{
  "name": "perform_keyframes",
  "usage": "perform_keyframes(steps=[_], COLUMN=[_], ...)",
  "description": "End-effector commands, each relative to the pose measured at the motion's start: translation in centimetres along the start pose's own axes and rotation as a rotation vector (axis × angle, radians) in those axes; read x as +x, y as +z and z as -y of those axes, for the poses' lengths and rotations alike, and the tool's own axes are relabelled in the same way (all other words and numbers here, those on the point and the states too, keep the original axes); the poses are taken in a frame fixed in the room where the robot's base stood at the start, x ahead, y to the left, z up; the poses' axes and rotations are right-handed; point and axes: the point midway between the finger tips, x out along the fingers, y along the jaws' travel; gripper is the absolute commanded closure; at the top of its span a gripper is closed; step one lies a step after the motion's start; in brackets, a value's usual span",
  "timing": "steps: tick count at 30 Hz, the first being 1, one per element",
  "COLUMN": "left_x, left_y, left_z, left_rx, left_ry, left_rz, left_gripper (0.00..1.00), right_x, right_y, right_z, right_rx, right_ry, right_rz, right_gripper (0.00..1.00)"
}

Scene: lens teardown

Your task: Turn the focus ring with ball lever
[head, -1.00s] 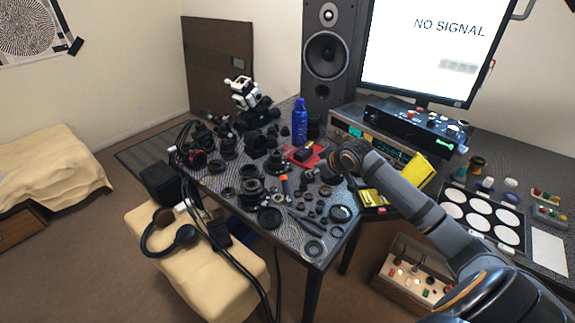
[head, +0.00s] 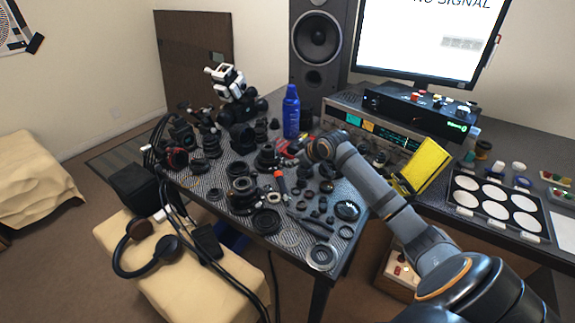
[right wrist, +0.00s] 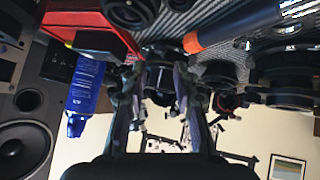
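My right gripper (head: 298,153) reaches over the lens parts on the table in the head view. In the right wrist view its two fingers (right wrist: 161,80) are apart, with a visible gap between them. A dark round lens part (right wrist: 163,47) lies beyond the fingertips; I cannot tell whether they touch it. Several black lens barrels and rings crowd the table, among them a stacked barrel (head: 242,192) left of the orange-handled tool (head: 280,182). I cannot single out the focus ring or its ball lever. My left gripper is not in view.
A blue spray can (head: 291,115) stands behind my right gripper. A red box or tray (right wrist: 92,25) is close beside it in the wrist view. A speaker (head: 317,45), monitor and equipment rack (head: 372,130) stand behind. Loose rings fill the front of the table.

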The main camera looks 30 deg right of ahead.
Motion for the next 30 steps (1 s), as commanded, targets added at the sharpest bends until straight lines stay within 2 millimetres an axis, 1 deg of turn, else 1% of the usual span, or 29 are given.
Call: perform_keyframes(steps=[1, 3, 6, 9, 13, 20, 27, 30], left_x=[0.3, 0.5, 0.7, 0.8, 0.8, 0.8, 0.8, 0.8], left_y=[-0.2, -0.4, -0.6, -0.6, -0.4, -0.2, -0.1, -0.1], left_z=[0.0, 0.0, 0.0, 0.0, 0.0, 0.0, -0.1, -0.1], left_rx=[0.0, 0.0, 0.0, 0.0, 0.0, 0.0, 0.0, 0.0], left_ry=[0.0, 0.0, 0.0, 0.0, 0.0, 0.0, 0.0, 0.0], left_rz=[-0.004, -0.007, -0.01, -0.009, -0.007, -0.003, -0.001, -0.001], left_gripper=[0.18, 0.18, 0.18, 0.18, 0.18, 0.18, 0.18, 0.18], right_x=[1.3, 2.8, 4.5, 5.7, 6.4, 6.4, 6.4, 6.4], right_y=[0.0, 0.0, 0.0, 0.1, 0.0, 0.0, 0.0, 0.1], right_z=[0.3, 0.2, 0.2, 0.1, 0.1, 0.1, 0.1, 0.1], right_rx=[0.007, 0.006, 0.003, 0.001, -0.001, -0.002, -0.002, -0.002], right_ry=[-0.006, -0.004, -0.004, -0.001, -0.001, -0.001, -0.001, -0.001], right_rz=[-0.002, -0.002, 0.0, 0.0, 0.001, 0.001, 0.001, 0.001], right_gripper=[0.71, 0.71, 0.71, 0.71, 0.71, 0.71, 1.0, 1.0])
